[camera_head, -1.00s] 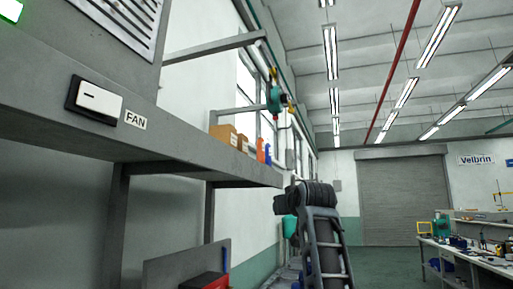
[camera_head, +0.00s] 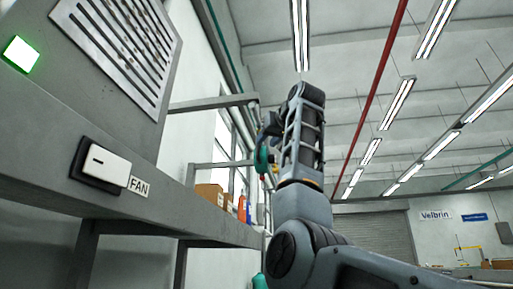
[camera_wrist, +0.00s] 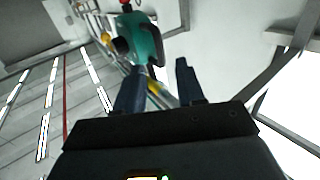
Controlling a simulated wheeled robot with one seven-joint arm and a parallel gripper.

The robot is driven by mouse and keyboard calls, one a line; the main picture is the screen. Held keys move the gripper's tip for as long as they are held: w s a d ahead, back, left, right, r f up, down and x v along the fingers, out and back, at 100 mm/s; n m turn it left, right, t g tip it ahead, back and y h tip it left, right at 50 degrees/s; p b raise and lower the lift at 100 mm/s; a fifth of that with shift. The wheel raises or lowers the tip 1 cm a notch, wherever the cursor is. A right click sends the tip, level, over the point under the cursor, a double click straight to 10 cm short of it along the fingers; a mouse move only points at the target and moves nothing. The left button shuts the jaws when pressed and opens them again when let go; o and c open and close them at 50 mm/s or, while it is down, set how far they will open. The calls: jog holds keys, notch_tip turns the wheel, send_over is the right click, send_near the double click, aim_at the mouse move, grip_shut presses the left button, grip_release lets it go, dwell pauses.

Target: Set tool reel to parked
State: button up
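The teal tool reel (camera_head: 261,158) hangs from a grey overhead bracket arm in the head view, partly hidden by my arm. In the wrist view the teal tool reel (camera_wrist: 150,42) is close in front of my gripper (camera_wrist: 158,85), with dark, red and yellow parts near it. My gripper's two dark fingers stand apart with a gap between them, and nothing is clearly held. The left finger overlaps the reel's lower part in the picture; I cannot tell whether they touch. The reel's setting cannot be read.
The grey bracket arm (camera_head: 215,102) reaches out above the bench shelf. A FAN switch (camera_head: 101,165), a lit green indicator (camera_head: 20,54) and a slotted panel (camera_head: 128,45) are at left. A cardboard box (camera_head: 209,193) and bottles stand on the shelf.

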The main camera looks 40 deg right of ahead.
aim_at(258, 149)
jog(key=p+x, duration=0.2)
jog(key=x, duration=0.3)
jog(key=shift+w+r, duration=0.1)
jog(key=shift+x, duration=0.75)
jog(key=shift+c, duration=0.3)
grip_shut()
